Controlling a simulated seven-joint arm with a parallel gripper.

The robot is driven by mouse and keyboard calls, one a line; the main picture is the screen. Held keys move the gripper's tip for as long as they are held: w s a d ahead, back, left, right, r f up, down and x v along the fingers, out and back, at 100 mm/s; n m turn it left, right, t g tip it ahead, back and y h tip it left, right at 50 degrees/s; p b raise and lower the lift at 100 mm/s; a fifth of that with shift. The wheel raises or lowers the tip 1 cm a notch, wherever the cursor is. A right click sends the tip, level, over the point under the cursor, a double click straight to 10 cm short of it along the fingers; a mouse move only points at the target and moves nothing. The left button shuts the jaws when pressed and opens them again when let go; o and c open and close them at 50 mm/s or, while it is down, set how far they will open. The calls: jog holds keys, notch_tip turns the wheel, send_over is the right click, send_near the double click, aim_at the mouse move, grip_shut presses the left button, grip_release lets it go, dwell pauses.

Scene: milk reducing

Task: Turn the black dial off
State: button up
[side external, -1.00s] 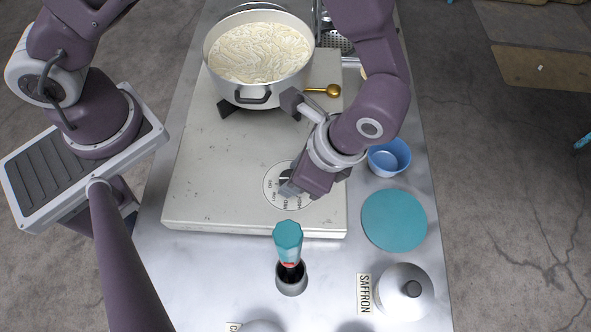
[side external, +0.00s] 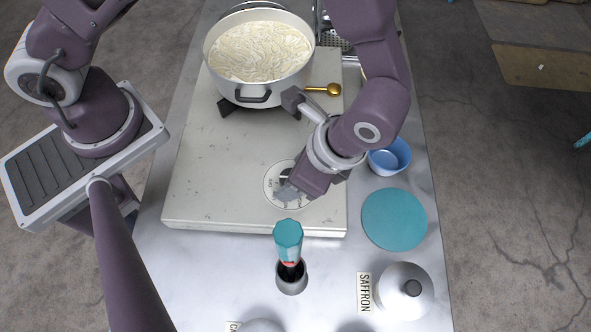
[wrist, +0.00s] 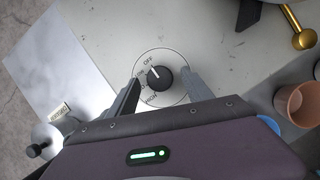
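The black dial (wrist: 160,80) sits on a round white plate with printed settings, including OFF and HIGH. Its white pointer mark points up and slightly left, toward the OFF lettering. My gripper (wrist: 160,77) is open, with one finger on each side of the dial and visible gaps between them and the knob. In the side view my gripper (side external: 289,191) reaches down over the dial plate (side external: 271,195) and hides most of the knob. Whether the fingertips touch the plate is unclear.
The dial is on the front of a pale stove (side external: 215,170). A pot (side external: 257,97) of whitish liquid stands at its back. A teal-handled tool (side external: 288,240) stands in a holder in front. A blue cup (side external: 389,157), teal disc (side external: 394,219) and lidded saffron jar (side external: 402,290) are to the right.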

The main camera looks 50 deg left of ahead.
jog(key=v, duration=0.7)
jog(key=shift+r, duration=0.1)
jog(key=w+a+r+n+t+h, duration=0.25)
jog(key=a+r+n, duration=0.35)
jog(key=a+r, duration=0.7)
jog(key=s+a+r+n+t+h, duration=0.1)
jog(key=s+a+r+n+t, duration=0.3)
jog(key=s+a+n, duration=0.3)
jog(key=s+a+r, duration=0.1)
jog(key=a, duration=0.1)
jog(key=shift+a+r+n+t+h, duration=0.25)
jog(key=shift+r+n+t+h, duration=0.05)
jog(key=shift+r+t+h, duration=0.05)
